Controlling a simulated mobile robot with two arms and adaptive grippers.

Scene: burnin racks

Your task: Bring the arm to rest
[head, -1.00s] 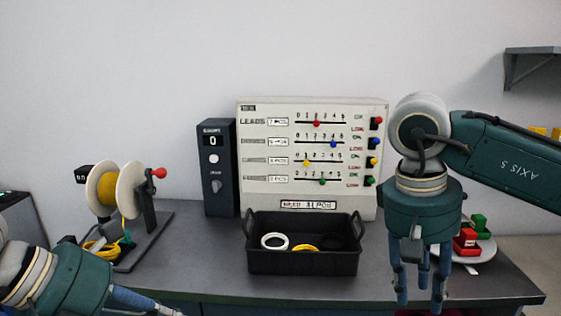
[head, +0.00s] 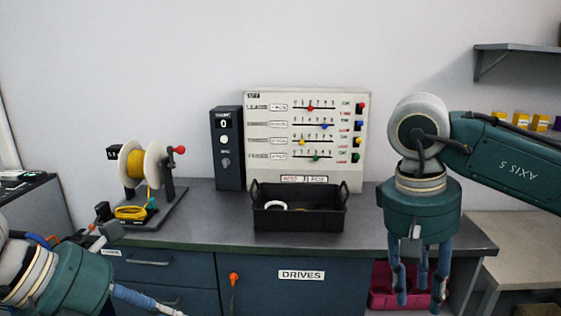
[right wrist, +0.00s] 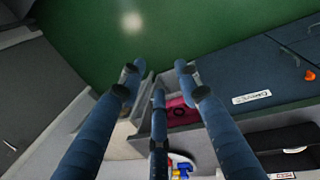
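My right arm (head: 505,165) comes in from the right in the head view, with its gripper (head: 420,296) hanging fingers down in front of the bench's right end. Its three blue fingers stand apart with nothing between them; the right wrist view also shows the gripper (right wrist: 158,76) empty, over green floor. My left gripper (head: 150,303) is at the lower left edge of the head view, pointing right. It is partly cut off by the frame, so I cannot tell its opening.
The bench (head: 215,232) holds a yellow wire spool (head: 133,168), a dark counter box (head: 228,150), a slider panel (head: 275,160) and a black bin (head: 300,218) with a white ring. A magenta bin (head: 385,285) sits below. Green floor (right wrist: 190,25) lies clear under the right gripper.

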